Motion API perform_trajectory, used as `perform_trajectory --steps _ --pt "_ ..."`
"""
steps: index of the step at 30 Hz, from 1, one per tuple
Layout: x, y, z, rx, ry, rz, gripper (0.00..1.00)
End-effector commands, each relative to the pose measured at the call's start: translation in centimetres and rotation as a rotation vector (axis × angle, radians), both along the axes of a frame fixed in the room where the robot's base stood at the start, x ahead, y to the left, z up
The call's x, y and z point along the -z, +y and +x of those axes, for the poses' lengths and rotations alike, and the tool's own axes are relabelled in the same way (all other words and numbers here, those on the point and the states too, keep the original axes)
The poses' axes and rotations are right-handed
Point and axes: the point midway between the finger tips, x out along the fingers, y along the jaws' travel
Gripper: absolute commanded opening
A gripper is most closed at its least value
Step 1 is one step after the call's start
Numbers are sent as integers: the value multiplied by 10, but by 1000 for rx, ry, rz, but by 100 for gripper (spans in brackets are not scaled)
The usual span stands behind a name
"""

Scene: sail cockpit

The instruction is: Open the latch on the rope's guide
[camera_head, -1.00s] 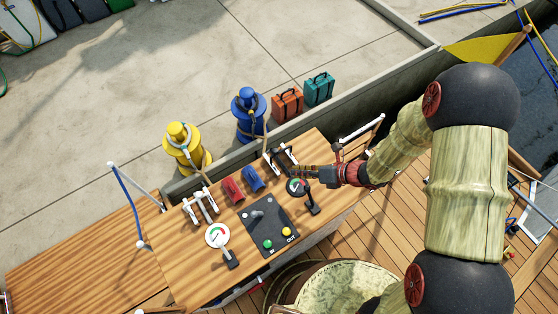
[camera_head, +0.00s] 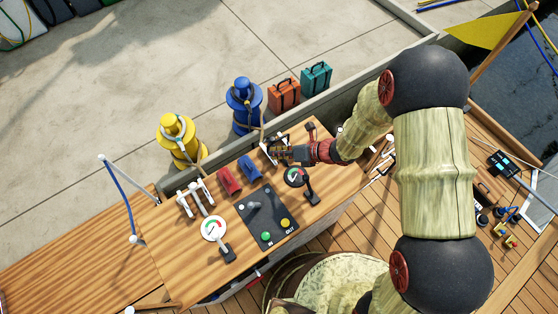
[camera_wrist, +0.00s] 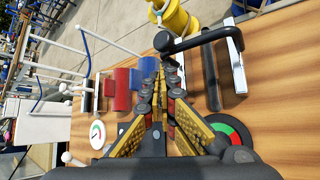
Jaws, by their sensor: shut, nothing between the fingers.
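The near rope guide, with white rails and a black latch lever, stands at the back right of the wooden console (camera_head: 165,235). In the wrist view its white rail (camera_wrist: 237,62) and bent black lever (camera_wrist: 192,40) show at upper right. My gripper (camera_head: 284,153) is shut and empty. In the head view its tips overlap the guide and hide part of it. In the wrist view the gripper tips (camera_wrist: 168,62) are just left of and below the lever's end; I cannot tell whether they touch it. A second white guide (camera_head: 195,197) stands further left.
A red clutch (camera_head: 229,181) and a blue clutch (camera_head: 250,167) sit between the guides. A right gauge (camera_head: 296,176), a left gauge (camera_head: 213,229) and a black button panel (camera_head: 265,217) lie in front. Yellow (camera_head: 180,138) and blue (camera_head: 244,104) bollards stand beyond the console.

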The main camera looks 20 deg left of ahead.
Motion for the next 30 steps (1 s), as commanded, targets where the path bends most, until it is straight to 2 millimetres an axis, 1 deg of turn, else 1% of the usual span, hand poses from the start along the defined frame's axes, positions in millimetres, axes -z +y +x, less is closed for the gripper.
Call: perform_trajectory --steps 6,17,30 --pt "-8 1 7 -1 1 -1 0" --pt "-9 1 8 0 3 1 0" --pt "-15 -3 12 -1 59 46 0"
